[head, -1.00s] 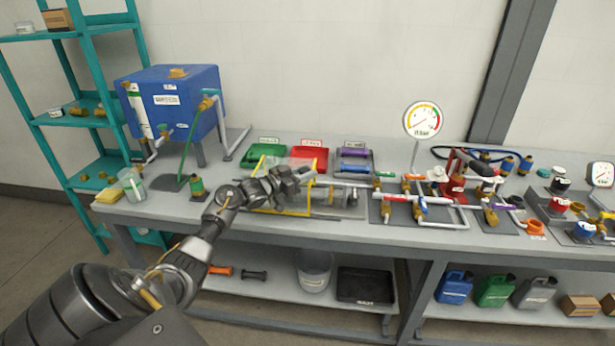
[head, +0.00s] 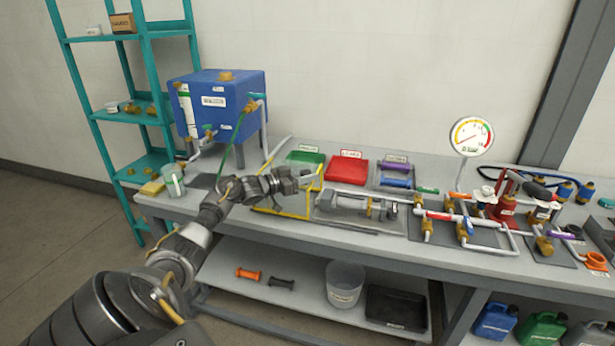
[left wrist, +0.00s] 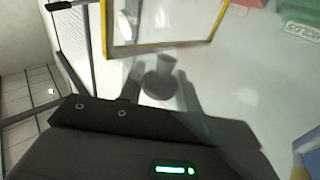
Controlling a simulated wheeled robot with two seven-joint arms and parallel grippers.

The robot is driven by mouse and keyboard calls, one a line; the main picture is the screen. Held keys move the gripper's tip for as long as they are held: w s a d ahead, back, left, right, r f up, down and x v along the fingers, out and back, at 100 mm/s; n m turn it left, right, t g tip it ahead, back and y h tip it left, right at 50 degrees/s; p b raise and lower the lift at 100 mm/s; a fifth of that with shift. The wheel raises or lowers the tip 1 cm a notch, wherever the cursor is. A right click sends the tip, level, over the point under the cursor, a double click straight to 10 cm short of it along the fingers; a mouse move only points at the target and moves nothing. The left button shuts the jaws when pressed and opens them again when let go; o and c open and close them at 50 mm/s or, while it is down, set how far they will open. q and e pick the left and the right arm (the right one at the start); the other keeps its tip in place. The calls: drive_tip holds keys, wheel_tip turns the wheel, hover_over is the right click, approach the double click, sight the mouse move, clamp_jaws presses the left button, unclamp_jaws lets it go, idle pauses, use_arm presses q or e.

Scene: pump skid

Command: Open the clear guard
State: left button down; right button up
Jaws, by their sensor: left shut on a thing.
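The clear guard, a see-through panel with a yellow frame (head: 283,214), stands left of the grey pump (head: 345,204) on the bench. Its yellow frame also shows at the top of the left wrist view (left wrist: 165,47). The pump is uncovered from above. My left gripper (head: 310,178) is at the guard, beside the pump's left end. In the left wrist view its two fingers (left wrist: 160,92) are shut on a dark round knob (left wrist: 159,80), which I take as the guard's handle. My arm hides part of the frame. My right gripper is out of view.
A blue tank (head: 222,105) stands back left. Right of the pump are pipes, valves and a round gauge (head: 470,136). A bucket (head: 344,284) and a black tray (head: 396,306) are on the lower shelf.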

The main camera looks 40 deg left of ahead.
use_arm(q)
drive_tip(key=c, duration=1.3)
unclamp_jaws()
drive_tip(key=shift+c, duration=0.2)
drive_tip(key=o, duration=0.3)
drive_tip(key=shift+w+d, duration=0.1)
drive_tip(key=shift+d, duration=0.05)
drive_tip(key=shift+s+f, duration=0.1)
drive_tip(key=shift+s, duration=0.25)
drive_tip(key=b+v, duration=0.2)
drive_tip(key=v, duration=0.8)
